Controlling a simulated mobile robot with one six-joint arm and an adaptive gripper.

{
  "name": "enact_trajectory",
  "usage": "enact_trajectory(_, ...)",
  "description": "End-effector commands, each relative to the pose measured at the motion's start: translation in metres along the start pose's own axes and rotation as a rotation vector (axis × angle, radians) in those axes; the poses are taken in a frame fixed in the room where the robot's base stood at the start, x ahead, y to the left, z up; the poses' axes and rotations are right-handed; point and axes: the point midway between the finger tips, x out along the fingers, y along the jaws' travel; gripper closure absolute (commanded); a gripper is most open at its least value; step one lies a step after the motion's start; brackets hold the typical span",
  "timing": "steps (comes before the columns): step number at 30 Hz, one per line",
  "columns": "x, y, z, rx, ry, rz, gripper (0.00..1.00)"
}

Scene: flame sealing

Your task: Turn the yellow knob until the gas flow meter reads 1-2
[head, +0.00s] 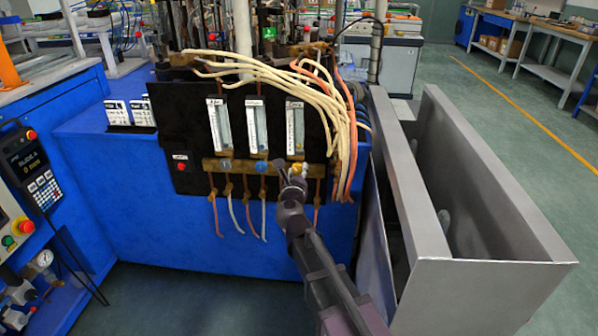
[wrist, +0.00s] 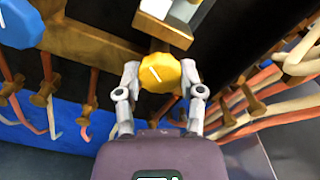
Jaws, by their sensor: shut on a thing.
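The yellow knob (wrist: 160,75) sits on the brass bar in the wrist view, with a short white mark slanting across its face. My gripper (wrist: 160,71) is shut on it, one finger on its left side and one on its right. In the head view the knob (head: 297,168) shows small and partly covered below the rightmost gas flow meter (head: 296,128). My gripper (head: 290,171) reaches it from below. The flow meter is an upright clear tube with a labelled top. Its reading is too small to tell.
Two blue knobs (head: 226,165) sit to the left on the same brass bar (head: 243,170), under two other meters. Yellow and orange hoses (head: 270,72) hang over the panel's top and right side. A grey metal trough (head: 505,262) stands right of my arm.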

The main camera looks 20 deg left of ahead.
Motion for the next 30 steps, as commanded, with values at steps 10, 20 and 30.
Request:
enact_trajectory(10,0.0015,-0.0002,0.0002,-0.045,0.0,-0.002,0.97)
enact_trajectory(20,0.0013,0.0001,0.0004,-0.044,0.0,-0.001,0.16)
enact_trajectory(30,0.0002,0.0007,0.0005,-0.043,-0.001,0.001,0.16)
